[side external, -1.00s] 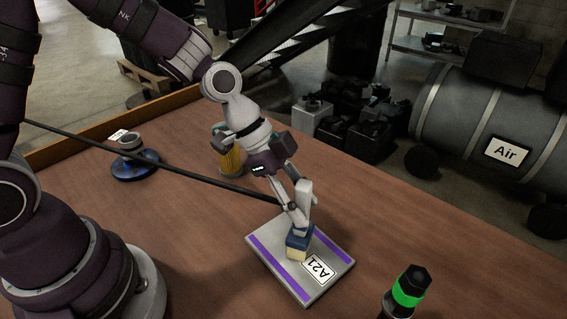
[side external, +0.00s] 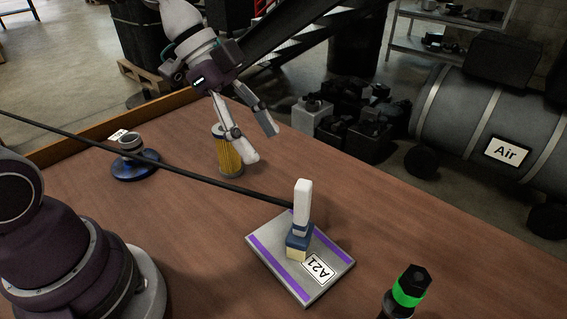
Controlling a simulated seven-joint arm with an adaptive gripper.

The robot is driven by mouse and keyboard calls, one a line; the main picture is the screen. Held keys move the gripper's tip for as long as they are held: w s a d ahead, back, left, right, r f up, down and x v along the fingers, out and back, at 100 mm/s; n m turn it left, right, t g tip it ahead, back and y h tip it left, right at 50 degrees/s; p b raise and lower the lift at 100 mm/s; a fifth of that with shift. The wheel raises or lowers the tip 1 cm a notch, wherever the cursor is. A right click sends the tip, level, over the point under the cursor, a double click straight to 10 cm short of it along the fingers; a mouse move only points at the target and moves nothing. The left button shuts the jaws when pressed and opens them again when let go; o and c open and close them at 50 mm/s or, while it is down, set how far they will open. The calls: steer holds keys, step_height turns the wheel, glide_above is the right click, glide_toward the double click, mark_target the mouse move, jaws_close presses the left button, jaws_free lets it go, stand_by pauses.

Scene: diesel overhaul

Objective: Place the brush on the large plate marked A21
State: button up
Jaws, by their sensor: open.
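The brush (side external: 301,222) stands upright on the large grey plate (side external: 265,248), with its pale handle up and its blue and cream head down on the plate. The plate has purple stripes along two sides and a white label (side external: 318,268) reading A21. The brush stands beside the label, towards the plate's far part. My gripper (side external: 263,146) is open and empty, raised up and to the left of the brush, clear of it.
A yellow ribbed filter (side external: 228,152) stands behind my gripper's finger. A blue round-based part (side external: 134,160) is at the left. A black and green cylinder (side external: 408,292) stands at the front right. A thin dark rod (side external: 165,169) crosses the view. The table's right side is clear.

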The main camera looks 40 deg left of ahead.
steer(key=s+a+r+n+t+y, duration=0.1)
steer(key=s+a+n+t+y, duration=0.2)
steer(key=n, duration=1.1)
steer(key=s+a+y, duration=0.3)
steer(key=s+a, duration=0.1)
steer(key=a, duration=0.1)
steer(key=shift+s+a+r, duration=0.15)
steer(key=shift+s+r, duration=0.05)
steer(key=shift+s, duration=0.05)
